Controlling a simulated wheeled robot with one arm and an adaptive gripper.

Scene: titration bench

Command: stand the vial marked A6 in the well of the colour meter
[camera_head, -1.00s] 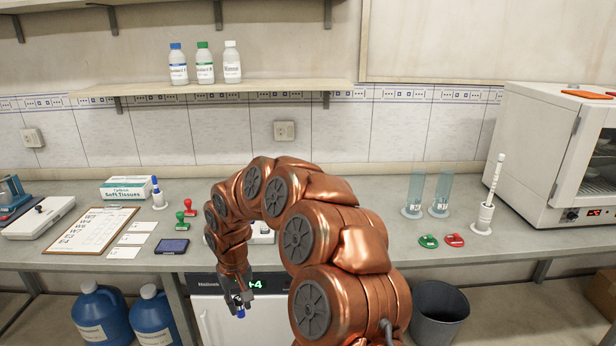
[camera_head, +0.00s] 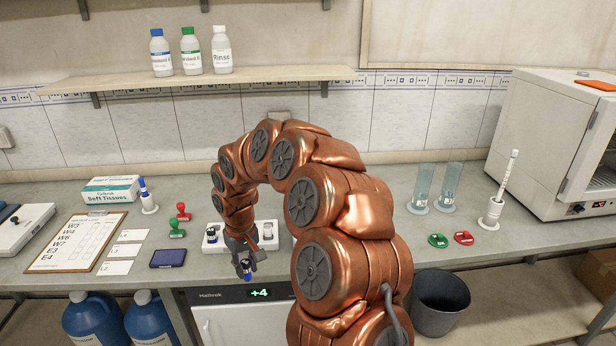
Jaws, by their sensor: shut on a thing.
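My gripper (camera_head: 247,274) points down near the front edge of the bench and is shut on a small vial with a blue part (camera_head: 248,277). The fingers hide much of the vial, and no mark on it can be read. A white rack (camera_head: 278,245) with several vials stands just behind the gripper, partly hidden by my arm. A low white device with a black knob (camera_head: 20,232) at the far left may be the colour meter. Its well cannot be made out.
A clipboard (camera_head: 103,222), white cards (camera_head: 115,268), a dark blue pad (camera_head: 168,259) and red and green stamps (camera_head: 177,229) lie left of the gripper. Glass cylinders (camera_head: 422,188) stand at right. A fridge (camera_head: 240,318) is under the bench, beside blue jugs (camera_head: 95,320).

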